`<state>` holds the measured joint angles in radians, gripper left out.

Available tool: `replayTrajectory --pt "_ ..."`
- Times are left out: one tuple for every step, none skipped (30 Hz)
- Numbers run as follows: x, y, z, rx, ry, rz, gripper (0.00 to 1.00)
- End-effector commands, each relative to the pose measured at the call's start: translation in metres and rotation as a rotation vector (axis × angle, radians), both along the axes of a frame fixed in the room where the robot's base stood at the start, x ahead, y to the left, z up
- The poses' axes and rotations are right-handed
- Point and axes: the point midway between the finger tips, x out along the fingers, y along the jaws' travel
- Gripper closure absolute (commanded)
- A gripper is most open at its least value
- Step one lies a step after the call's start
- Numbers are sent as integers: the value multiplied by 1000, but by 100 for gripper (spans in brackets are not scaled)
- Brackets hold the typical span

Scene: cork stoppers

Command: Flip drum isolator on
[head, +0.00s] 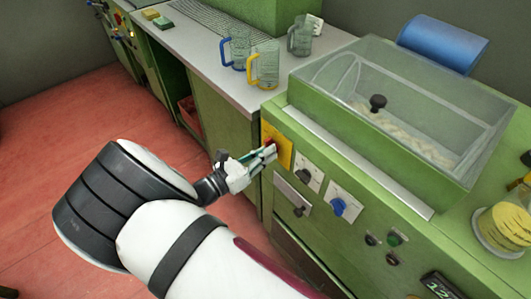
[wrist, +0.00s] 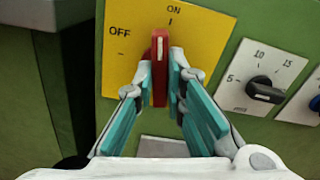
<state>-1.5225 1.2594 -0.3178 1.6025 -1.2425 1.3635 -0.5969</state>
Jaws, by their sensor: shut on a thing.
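The drum isolator is a yellow plate (wrist: 206,40) on the green machine front, marked OFF at left and ON at top. The plate also shows in the head view (head: 283,150). Its red handle (wrist: 159,75) stands nearly upright in the wrist view, its tip a little left of the ON mark. My gripper (wrist: 164,82) is shut on the handle, with teal-padded fingers at either side. In the head view my gripper (head: 268,153) reaches the plate from the left and covers much of the handle.
Right of the plate are a black dial (wrist: 264,90) and a blue knob (head: 339,206). A clear-lidded hopper (head: 455,110) tops the machine. Jugs, one with a yellow handle (head: 264,66), stand on the counter at the back. Red floor at left is open.

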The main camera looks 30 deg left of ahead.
Motion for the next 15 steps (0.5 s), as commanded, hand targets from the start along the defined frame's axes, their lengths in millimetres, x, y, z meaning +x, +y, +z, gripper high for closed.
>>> replayTrajectory --pt "-1 1 -1 30 -12 3 100" --pt "-1 1 -1 50 -20 3 100" --pt "-1 1 -1 73 -30 3 100" --pt "-1 1 -1 90 -37 3 100" --pt "-1 1 -1 106 -43 3 100" --pt "-1 1 0 125 -51 3 100" --pt "-1 1 0 138 -56 3 100" --pt "-1 1 0 150 -61 3 100" --pt "-1 1 0 166 -68 3 100" --pt "-1 1 0 175 -72 3 100" --pt "-1 1 0 184 -76 3 100" --pt "-1 1 0 194 -80 3 100" --pt "-1 1 0 201 -83 3 100" --pt "-1 1 0 206 -85 3 100" --pt "-1 1 0 214 -88 3 100"
